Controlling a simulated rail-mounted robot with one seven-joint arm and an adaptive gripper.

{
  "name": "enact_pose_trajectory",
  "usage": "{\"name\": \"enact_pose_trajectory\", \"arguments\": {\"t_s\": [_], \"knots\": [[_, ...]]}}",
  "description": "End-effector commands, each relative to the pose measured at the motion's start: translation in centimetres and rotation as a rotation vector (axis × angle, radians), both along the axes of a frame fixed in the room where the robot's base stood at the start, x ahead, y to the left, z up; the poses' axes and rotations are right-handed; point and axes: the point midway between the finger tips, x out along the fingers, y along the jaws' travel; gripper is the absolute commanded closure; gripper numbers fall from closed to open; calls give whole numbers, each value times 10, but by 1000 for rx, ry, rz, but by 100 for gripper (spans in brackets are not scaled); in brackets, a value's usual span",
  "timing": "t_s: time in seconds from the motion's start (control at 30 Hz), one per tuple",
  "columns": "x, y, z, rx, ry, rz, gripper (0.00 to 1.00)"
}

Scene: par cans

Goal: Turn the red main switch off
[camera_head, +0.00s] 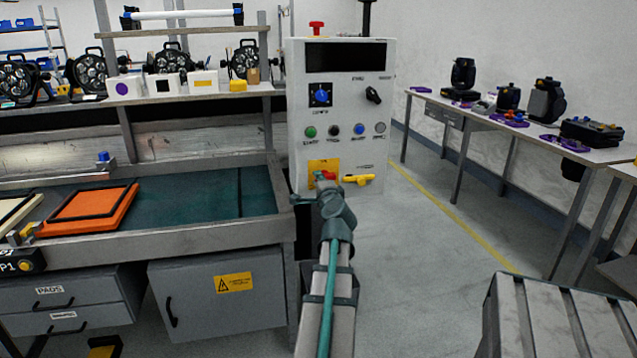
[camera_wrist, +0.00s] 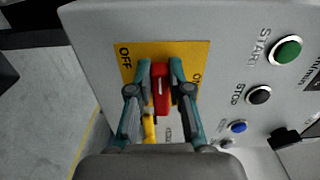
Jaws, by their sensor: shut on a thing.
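The red main switch handle (camera_wrist: 161,92) sits on a yellow plate (camera_wrist: 190,50) in the wrist view. The plate reads OFF at its left and ON at its right, the latter partly covered by a finger. The handle stands upright in that picture, between the two labels. My gripper (camera_wrist: 160,72) has a finger on each side of the handle and is shut on it. In the head view, my gripper (camera_head: 325,182) is at the yellow plate (camera_head: 317,165) low on the grey control cabinet (camera_head: 345,85), hiding most of the red switch (camera_head: 326,175).
A yellow handle (camera_head: 359,179) is just right of the plate. Green (camera_head: 310,132), black, blue and grey buttons sit in a row above. A workbench with an orange pad (camera_head: 92,210) stands left. Open floor lies to the right, before a table (camera_head: 530,125) of lamps.

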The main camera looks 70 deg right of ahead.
Motion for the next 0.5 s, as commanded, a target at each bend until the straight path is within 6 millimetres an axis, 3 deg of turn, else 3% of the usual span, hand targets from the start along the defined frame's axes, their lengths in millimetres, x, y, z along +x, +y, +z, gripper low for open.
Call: {"name": "enact_pose_trajectory", "arguments": {"t_s": [0.2,0.23,0.37,0.5], "knots": [[0,0,0,-2,4,0,100],[0,0,0,-1,3,0,78],[0,0,0,0,2,0,56],[0,0,0,0,2,0,56]]}}
